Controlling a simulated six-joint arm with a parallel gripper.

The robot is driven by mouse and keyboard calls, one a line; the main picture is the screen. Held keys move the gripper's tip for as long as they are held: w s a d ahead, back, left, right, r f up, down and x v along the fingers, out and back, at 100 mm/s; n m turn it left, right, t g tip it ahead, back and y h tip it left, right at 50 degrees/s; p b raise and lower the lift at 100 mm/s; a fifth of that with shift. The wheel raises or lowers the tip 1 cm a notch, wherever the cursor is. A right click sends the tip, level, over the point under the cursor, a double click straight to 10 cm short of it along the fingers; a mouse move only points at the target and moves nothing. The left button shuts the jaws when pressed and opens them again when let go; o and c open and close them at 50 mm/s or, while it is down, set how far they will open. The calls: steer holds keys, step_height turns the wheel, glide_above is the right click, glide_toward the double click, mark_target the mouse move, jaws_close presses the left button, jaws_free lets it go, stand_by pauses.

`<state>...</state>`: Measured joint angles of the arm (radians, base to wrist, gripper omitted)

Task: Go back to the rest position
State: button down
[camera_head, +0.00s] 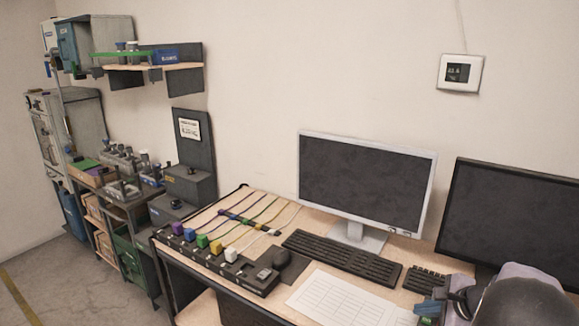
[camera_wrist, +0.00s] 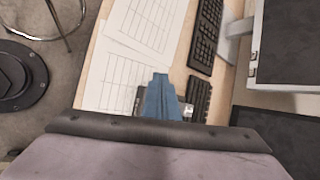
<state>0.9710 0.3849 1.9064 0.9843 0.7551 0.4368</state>
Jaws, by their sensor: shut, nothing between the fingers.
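My gripper (camera_head: 428,308) shows at the lower right of the head view, low over the front right part of the desk. In the wrist view my gripper (camera_wrist: 161,78) has its blue fingers together with nothing held. It is above the lower end of the printed sheets (camera_wrist: 118,75) and beside a small keypad (camera_wrist: 199,93). Part of my arm hides the desk behind it.
Shelves with lab items stand at left. A round black base (camera_wrist: 18,78) is on the floor.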

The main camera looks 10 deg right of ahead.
steer(key=s+a+f+n+g+y, duration=0.1)
steer(key=s+a+f+n+g, duration=0.15)
steer(key=a+n, duration=0.6)
steer(key=s+a+f+n+g+y, duration=0.1)
steer(key=s+a+n+g, duration=0.15)
steer(key=a, duration=1.05)
steer(key=s+a+f+n+g+h, duration=0.2)
steer(key=s+a+n+g+h, duration=0.1)
steer(key=s+a+n, duration=0.75)
steer(key=f+n+b, duration=0.1)
steer(key=f+b, duration=0.1)
steer(key=d+f+n+b, duration=0.1)
steer(key=f+n+b, duration=0.1)
steer(key=f+b, duration=0.1)
steer(key=shift+s+d+f+b, duration=0.15)
steer(key=shift+s+f+b, duration=0.15)
steer(key=shift+s+b, duration=0.1)
